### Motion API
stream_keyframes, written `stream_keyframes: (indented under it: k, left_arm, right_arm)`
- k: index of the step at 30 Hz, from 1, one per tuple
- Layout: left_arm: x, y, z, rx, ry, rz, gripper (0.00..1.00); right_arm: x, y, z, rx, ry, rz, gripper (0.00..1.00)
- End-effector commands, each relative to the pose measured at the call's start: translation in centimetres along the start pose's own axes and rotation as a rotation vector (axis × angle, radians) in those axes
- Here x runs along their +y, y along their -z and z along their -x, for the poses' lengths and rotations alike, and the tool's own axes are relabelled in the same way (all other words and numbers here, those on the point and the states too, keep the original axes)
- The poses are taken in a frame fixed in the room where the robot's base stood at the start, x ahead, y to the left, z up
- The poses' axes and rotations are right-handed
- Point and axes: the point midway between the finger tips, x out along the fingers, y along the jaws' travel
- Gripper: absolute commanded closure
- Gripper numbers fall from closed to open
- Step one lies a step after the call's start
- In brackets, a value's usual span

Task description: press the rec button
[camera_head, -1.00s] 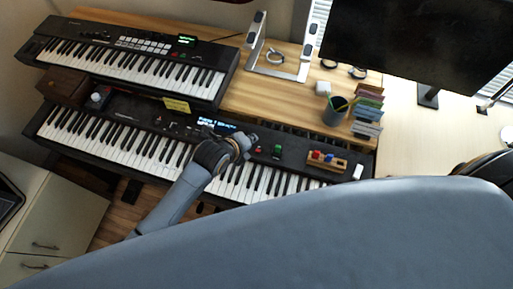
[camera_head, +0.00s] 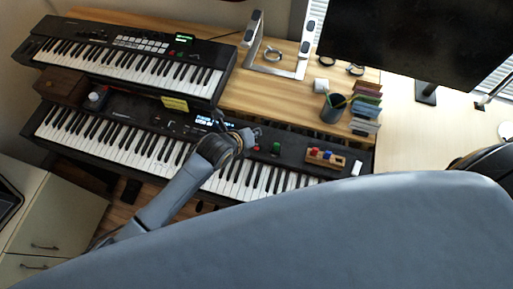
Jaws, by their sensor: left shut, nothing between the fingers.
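The lower keyboard (camera_head: 130,148) lies across the front of the desk. On its panel are a small red button (camera_head: 257,147) and a green button (camera_head: 276,149), right of a lit display. I cannot read which is marked rec. My left gripper (camera_head: 254,133) is shut and empty. It is over the panel, just above and left of the red button in the picture; I cannot tell whether it touches the panel. My left forearm and wrist hide some keys and part of the panel. My right gripper is not in view.
The upper keyboard (camera_head: 130,50) stands behind, with its own lit display. A wooden block with coloured knobs (camera_head: 325,158) sits right of the buttons. A pen cup (camera_head: 333,110), a metal stand (camera_head: 277,60) and a dark monitor (camera_head: 420,40) are farther back.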

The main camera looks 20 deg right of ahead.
Motion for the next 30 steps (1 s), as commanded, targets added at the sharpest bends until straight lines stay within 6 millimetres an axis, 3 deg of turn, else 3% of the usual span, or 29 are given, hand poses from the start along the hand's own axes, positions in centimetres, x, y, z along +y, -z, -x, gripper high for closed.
stream_keyframes:
  k: [9,15,30]
  left_arm:
    - [2.4,2.6,-3.4,0.001,0.001,0.002,1.00]
    - [3.6,3.6,-5.0,0.000,-0.001,-0.001,1.00]
    - [3.9,3.9,-5.4,0.000,0.000,0.000,1.00]
  right_arm:
    - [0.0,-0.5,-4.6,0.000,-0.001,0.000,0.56]
    - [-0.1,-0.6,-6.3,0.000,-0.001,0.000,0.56]
    - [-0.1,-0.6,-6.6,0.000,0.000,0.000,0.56]
